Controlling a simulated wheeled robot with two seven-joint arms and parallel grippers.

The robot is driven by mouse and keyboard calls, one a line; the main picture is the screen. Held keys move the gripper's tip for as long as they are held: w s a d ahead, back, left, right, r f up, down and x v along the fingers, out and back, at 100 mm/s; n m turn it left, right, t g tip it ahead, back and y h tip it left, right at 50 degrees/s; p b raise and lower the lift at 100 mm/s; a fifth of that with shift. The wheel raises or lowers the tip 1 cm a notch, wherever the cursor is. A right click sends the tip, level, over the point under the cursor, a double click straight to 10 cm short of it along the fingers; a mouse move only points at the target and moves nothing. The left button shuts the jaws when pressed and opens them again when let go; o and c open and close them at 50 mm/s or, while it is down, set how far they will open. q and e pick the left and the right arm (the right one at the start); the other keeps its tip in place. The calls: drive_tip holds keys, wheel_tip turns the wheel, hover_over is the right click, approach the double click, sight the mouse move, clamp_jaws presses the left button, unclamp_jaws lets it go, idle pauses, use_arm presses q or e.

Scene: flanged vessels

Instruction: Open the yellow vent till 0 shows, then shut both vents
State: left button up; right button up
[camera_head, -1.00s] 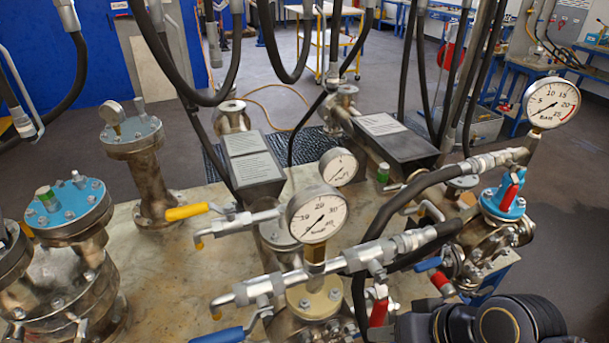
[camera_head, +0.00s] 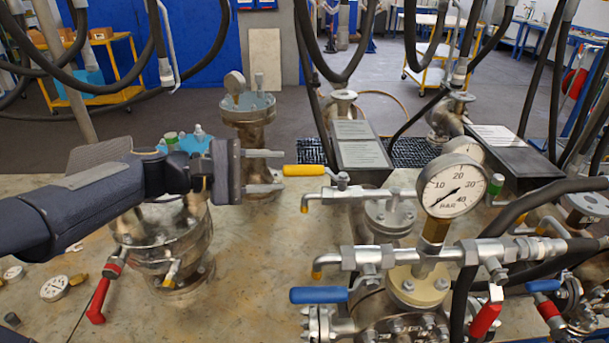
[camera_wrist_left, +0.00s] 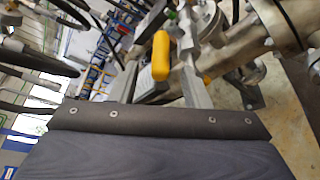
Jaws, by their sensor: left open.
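The yellow vent handle (camera_head: 304,170) lies level on a valve and pipe in the middle of the head view. My left gripper (camera_head: 283,170) is open, its two fingers pointing right, with the tips just left of the handle's free end. In the left wrist view the yellow handle (camera_wrist_left: 161,55) shows ahead, between the lines of the fingers; contact cannot be told. A blue handle (camera_head: 318,295) sits on a nearer valve. The front gauge (camera_head: 452,190), marked BAR, has its needle toward the lower left; its exact reading is unclear. My right gripper is out of view.
A second gauge (camera_head: 465,150) is partly hidden behind the front one. A red handle (camera_head: 485,320) stands below it. A flanged vessel (camera_head: 165,235) is under my left arm. Black hoses hang above and at right. Small loose gauges (camera_head: 54,288) lie on the table at left.

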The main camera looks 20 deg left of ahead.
sight(287, 171)
use_arm(q)
drive_tip(key=p+x, duration=0.1)
drive_tip(key=x, duration=0.5)
drive_tip(key=shift+w+d+f, duration=0.1)
drive_tip(key=shift+d+f, duration=0.05)
drive_tip(key=shift+d, duration=0.1)
clamp_jaws()
